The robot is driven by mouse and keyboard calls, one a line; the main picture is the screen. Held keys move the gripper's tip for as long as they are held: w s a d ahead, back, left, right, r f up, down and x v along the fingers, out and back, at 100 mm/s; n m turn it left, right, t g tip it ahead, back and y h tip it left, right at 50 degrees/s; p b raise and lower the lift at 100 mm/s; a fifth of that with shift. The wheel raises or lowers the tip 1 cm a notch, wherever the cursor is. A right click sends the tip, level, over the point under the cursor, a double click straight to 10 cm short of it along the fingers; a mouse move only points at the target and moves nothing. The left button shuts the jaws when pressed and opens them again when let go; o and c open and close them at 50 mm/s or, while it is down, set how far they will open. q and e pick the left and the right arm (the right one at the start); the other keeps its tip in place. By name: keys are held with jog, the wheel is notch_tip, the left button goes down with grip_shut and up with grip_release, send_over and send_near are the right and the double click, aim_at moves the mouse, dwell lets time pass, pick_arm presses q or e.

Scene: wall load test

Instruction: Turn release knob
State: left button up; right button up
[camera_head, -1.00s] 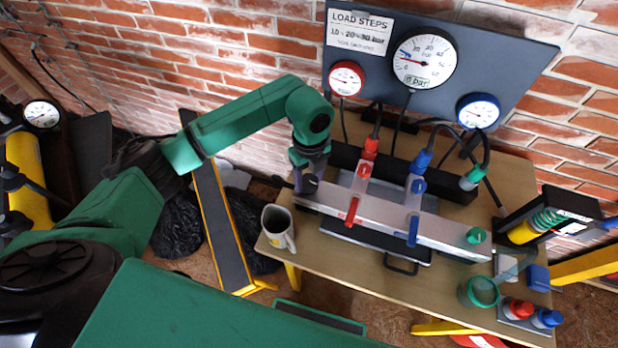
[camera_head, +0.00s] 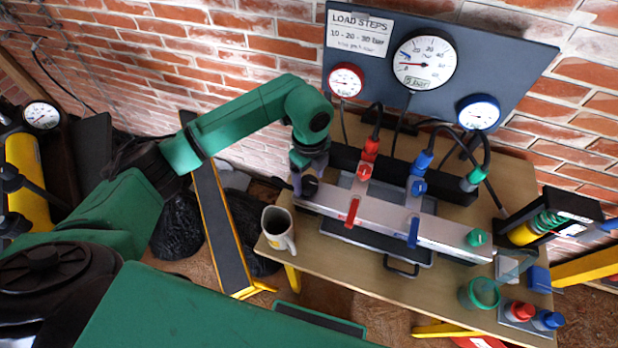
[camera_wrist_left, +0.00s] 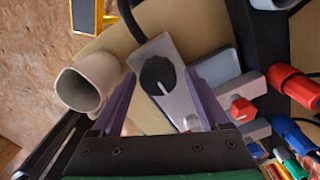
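The black release knob (camera_head: 309,186) sits at the left end of the silver manifold block (camera_head: 440,232). In the left wrist view the knob (camera_wrist_left: 157,76) shows a white pointer line. My left gripper (camera_head: 307,170) is over this end of the block, close to the knob. In the left wrist view its two purple fingers (camera_wrist_left: 161,80) stand apart, one on each side of the knob, with visible gaps. I cannot tell how far above the knob the tips are. The large white gauge (camera_head: 425,60) hangs on the grey panel above. My right gripper is not in view.
A mug (camera_head: 278,230) stands left of the block, and also shows in the left wrist view (camera_wrist_left: 88,84). Red (camera_head: 352,212) and blue (camera_head: 413,232) valve levers, hoses and a green knob (camera_head: 477,237) lie along the block. A green cup (camera_head: 480,293) and bottles stand at right.

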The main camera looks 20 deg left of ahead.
aim_at(310, 181)
pick_arm(q)
jog(key=shift+s+f, duration=0.1)
jog(key=shift+r, duration=0.35)
notch_tip(310, 181, up, 14)
jog(key=b, duration=0.1)
jog(key=shift+b, duration=0.4)
jog(key=shift+f, duration=0.1)
